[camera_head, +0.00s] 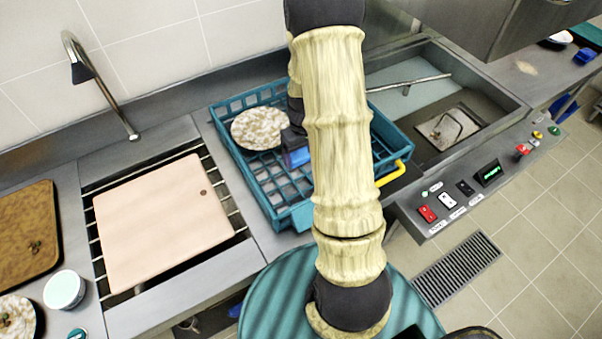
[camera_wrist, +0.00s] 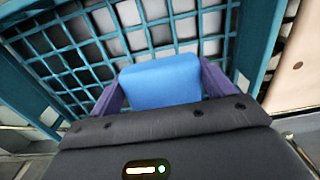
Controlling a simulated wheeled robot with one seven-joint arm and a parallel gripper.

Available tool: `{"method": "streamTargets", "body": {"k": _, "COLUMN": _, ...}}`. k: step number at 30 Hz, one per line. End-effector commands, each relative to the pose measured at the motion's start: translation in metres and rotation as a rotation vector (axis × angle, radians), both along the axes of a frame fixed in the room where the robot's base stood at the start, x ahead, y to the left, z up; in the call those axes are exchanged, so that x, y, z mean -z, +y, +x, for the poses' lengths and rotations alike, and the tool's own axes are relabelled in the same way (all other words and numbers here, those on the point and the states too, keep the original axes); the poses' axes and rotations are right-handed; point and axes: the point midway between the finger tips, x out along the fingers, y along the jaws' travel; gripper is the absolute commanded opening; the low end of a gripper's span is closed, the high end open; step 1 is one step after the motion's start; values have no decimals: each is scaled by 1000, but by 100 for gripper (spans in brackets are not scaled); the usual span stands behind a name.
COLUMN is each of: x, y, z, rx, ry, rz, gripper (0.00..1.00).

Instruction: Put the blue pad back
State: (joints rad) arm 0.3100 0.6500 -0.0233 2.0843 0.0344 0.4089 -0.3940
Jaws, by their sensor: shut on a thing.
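The blue pad (camera_wrist: 160,80) is between the purple fingers of my gripper (camera_wrist: 161,88) in the wrist view. In the head view the pad (camera_head: 297,158) shows as a small blue block just left of my arm. My gripper is shut on it. It is held over the teal dish rack (camera_head: 236,163), whose grid shows behind the pad in the wrist view. My arm hides the middle of the rack and most of my gripper in the head view. I cannot tell whether the pad touches the rack.
A speckled plate (camera_head: 257,129) sits in the rack, close left of the pad. A pale board (camera_head: 160,220) lies on the slatted drainer to the left. A sink (camera_head: 425,78) is to the right, with a switch panel (camera_head: 465,190) at its front. A tap (camera_head: 100,85) stands behind.

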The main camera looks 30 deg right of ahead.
Motion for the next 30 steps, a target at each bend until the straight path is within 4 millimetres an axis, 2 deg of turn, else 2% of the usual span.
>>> {"method": "streamTargets", "body": {"k": 10, "x": 48, "y": 0, "z": -1, "rx": 1, "ry": 3, "rz": 2, "gripper": 56}}
{"method": "streamTargets", "body": {"k": 23, "x": 57, "y": 0, "z": 0, "rx": 0, "ry": 2, "rz": 1, "gripper": 56}}
{"method": "streamTargets", "body": {"k": 30, "x": 84, "y": 0, "z": -1, "rx": -1, "ry": 4, "rz": 2, "gripper": 56}}
